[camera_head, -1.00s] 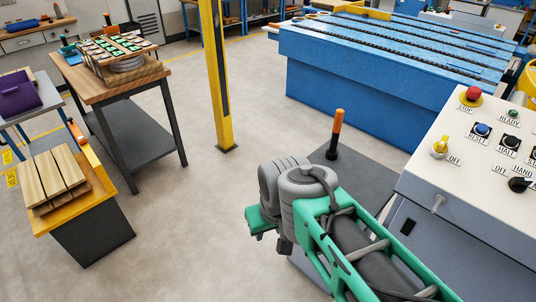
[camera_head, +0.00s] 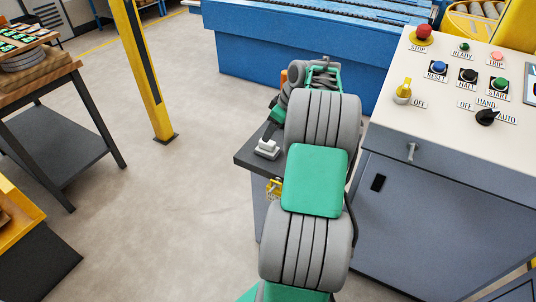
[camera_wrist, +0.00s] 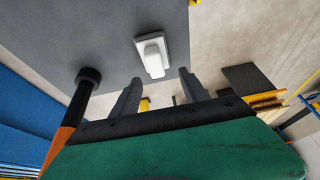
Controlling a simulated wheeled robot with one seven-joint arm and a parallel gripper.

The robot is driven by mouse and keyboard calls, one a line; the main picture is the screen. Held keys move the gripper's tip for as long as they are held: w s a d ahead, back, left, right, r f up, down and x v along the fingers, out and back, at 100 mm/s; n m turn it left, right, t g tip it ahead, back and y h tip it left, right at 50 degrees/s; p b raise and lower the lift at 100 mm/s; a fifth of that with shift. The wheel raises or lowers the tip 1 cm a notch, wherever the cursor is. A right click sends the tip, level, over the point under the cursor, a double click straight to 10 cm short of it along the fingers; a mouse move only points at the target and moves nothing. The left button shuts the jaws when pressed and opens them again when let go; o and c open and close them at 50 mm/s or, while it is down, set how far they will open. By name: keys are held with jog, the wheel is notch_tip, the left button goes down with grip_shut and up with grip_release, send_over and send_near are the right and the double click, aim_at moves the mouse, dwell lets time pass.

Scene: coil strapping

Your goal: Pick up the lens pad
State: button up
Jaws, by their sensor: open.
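The lens pad, taken to be the small white block on a flat white base (camera_head: 267,148), rests near the left corner of the dark grey bench top (camera_head: 246,160). It also shows in the wrist view (camera_wrist: 152,57), just beyond my fingertips and roughly between them. My gripper (camera_wrist: 160,77) is open, its two dark fingers apart with nothing between them. The fingers do not touch the white block. In the head view my arm covers the gripper's fingers and much of the bench top.
An orange-handled tool with a black base (camera_wrist: 88,76) stands on the bench, left of my fingers in the wrist view. The control console (camera_head: 440,150) is to the right. A yellow post (camera_head: 142,70) and a wooden table (camera_head: 40,80) stand left, with clear floor between.

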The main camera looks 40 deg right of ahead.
jog(key=x, duration=0.5)
jog(key=d+x, duration=0.1)
jog(key=x, duration=0.1)
jog(key=shift+a+f, duration=0.1)
jog(key=shift+f, duration=0.35)
jog(key=shift+r, duration=0.1)
jog(key=c, duration=1)
jog(key=shift+c, duration=0.2)
jog(key=shift+w+r, duration=0.1)
jog(key=shift+r, duration=0.2)
notch_tip(320, 180, up, 2)
jog(key=shift+r, duration=0.25)
jog(key=s+a+r, duration=0.6)
jog(key=s+r, duration=0.4)
jog(key=s, duration=0.2)
jog(key=shift+s+b, duration=0.4)
jog(key=shift+b, duration=0.05)
